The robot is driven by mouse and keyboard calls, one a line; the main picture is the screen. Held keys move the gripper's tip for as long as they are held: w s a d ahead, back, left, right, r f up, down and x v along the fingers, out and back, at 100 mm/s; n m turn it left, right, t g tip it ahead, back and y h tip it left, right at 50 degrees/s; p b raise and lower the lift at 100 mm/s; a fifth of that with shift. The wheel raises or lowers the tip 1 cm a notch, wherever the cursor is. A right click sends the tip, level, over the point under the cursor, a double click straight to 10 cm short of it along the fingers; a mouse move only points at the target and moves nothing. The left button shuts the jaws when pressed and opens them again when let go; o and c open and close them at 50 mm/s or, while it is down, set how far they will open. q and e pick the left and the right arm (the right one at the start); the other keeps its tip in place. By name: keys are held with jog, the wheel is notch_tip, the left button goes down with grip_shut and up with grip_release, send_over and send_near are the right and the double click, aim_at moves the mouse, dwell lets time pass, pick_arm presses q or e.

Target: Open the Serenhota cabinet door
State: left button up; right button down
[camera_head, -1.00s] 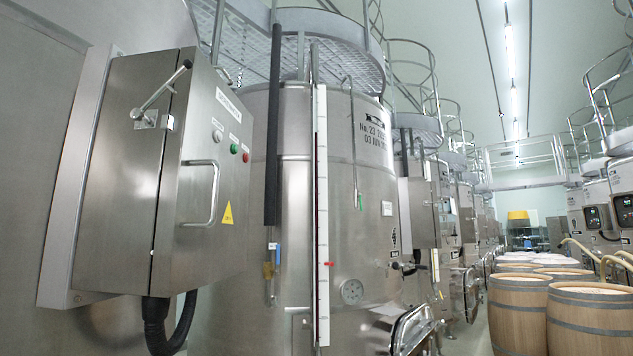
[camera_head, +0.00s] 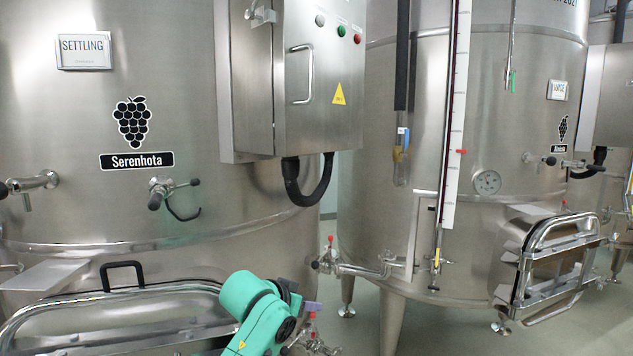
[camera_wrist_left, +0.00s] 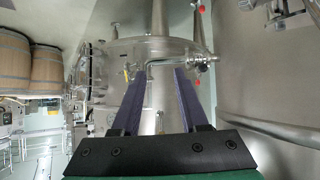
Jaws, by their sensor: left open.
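The steel cabinet (camera_head: 247,90) is fixed beside the vat marked Serenhota (camera_head: 137,161) and shows at the upper middle of the head view. Its door (camera_head: 325,115) looks shut and carries a bar handle (camera_head: 301,75), several round buttons and a yellow warning triangle. A latch (camera_head: 260,14) shows on its left side, cut off by the top edge. My left gripper (camera_head: 312,306) is low in the head view, below the cabinet and apart from it, mostly hidden by my green arm. In the left wrist view its two purple fingers (camera_wrist_left: 158,72) are apart with nothing between them. My right gripper is out of view.
A thick black hose (camera_head: 306,190) hangs under the cabinet. A vat hatch with a black handle (camera_head: 123,275) is at lower left. Valves (camera_head: 385,263) and another vat (camera_head: 400,220) stand to the right. Barrels (camera_wrist_left: 45,65) show in the left wrist view.

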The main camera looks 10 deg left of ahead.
pick_arm(q)
notch_tip(320, 180, up, 27)
jog(key=t, duration=0.4)
jog(key=t+h, duration=0.1)
jog(key=t, duration=0.2)
send_near(310, 64)
jog(key=p+x, duration=0.7)
jog(key=x, duration=0.3)
jog(key=shift+r, duration=0.15)
jog(key=shift+w+d+f, duration=0.15)
jog(key=shift+w+f, duration=0.05)
jog(key=shift+w, duration=0.15)
jog(key=shift+s, duration=0.1)
grip_shut()
